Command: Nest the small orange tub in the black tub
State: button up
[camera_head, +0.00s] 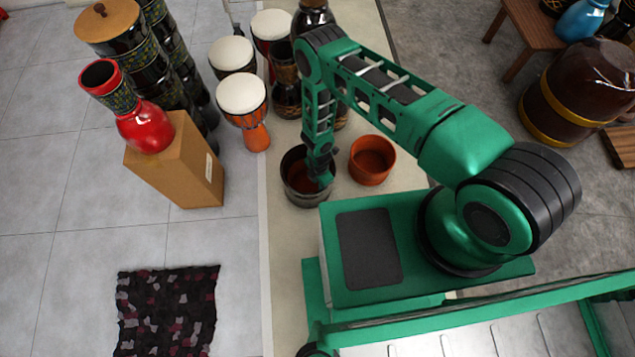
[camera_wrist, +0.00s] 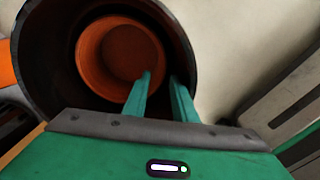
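The black tub (camera_head: 308,197) stands on the pale strip below my arm in the head view. The small orange tub (camera_wrist: 120,52) sits inside the black tub (camera_wrist: 38,75) in the wrist view, with dark space around it. In the head view only a little orange shows inside the black tub, partly hidden by my gripper (camera_head: 322,180). In the wrist view my gripper (camera_wrist: 161,76) reaches into the black tub. Its two fingers are apart near the orange tub's right rim, the left one over its inside and the right one beyond the rim, with a visible gap.
A larger-looking orange tub (camera_head: 372,160) stands just right of the black tub. Goblet drums (camera_head: 242,95) stand behind to the left. A cardboard box (camera_head: 180,165) with a red drum (camera_head: 145,125) stands on the left floor. A dark patterned mat (camera_head: 167,310) lies front left.

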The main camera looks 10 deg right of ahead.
notch_tip(320, 180, up, 11)
dwell(0.5)
jog(key=shift+f, duration=0.15)
dwell(0.5)
